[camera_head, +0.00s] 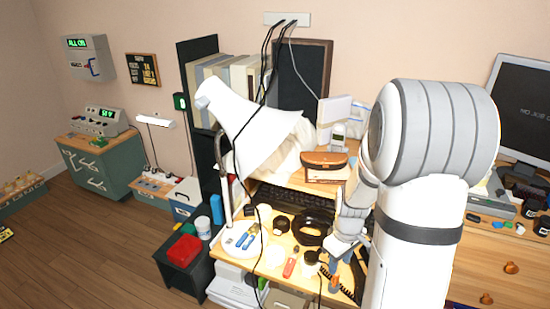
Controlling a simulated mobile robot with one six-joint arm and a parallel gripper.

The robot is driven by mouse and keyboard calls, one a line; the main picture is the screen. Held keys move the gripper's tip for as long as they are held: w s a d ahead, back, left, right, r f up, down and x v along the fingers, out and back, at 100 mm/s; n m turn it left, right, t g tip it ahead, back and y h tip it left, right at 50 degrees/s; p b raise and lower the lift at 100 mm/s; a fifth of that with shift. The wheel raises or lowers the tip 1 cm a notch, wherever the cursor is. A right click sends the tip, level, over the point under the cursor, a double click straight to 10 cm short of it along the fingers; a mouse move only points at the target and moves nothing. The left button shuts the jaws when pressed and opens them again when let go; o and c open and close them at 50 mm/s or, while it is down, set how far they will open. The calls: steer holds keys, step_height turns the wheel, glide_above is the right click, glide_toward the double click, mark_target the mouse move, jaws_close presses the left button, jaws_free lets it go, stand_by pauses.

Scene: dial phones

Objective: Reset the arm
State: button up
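My white and grey arm fills the right centre of the head view, its large rounded joint over the desk's right part. My gripper (335,262) is at the low end of the arm, pointing down over the front of the wooden desk (274,268). Its fingers are small and partly hidden by the wrist, so I cannot tell whether they are open or shut. A dark coiled cord (338,287) lies just below it, next to a small orange and blue item (334,283). A black ring-shaped object (312,228) lies to the left of it.
A white lamp (255,125) leans over the desk, with cables hanging in front. A cordless phone (338,136) and brown case (324,160) stand behind. A red item (289,267) lies near the front edge. A monitor (525,105) stands at right.

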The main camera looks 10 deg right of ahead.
steer(key=s+a+r+m+t+p, duration=0.1)
steer(key=s+a+r+p, duration=0.1)
steer(key=s+a+r, duration=0.2)
steer(key=s+a+r+m+p, duration=0.2)
steer(key=s+a+r, duration=0.2)
steer(key=r, duration=0.7)
steer(key=s+a+r+m+t+p, duration=0.1)
steer(key=s+a+r, duration=0.3)
steer(key=r, duration=0.4)
steer(key=shift+a+m+t+p, duration=0.2)
steer(key=shift+m+t+p, duration=0.1)
steer(key=shift+m+p, duration=0.45)
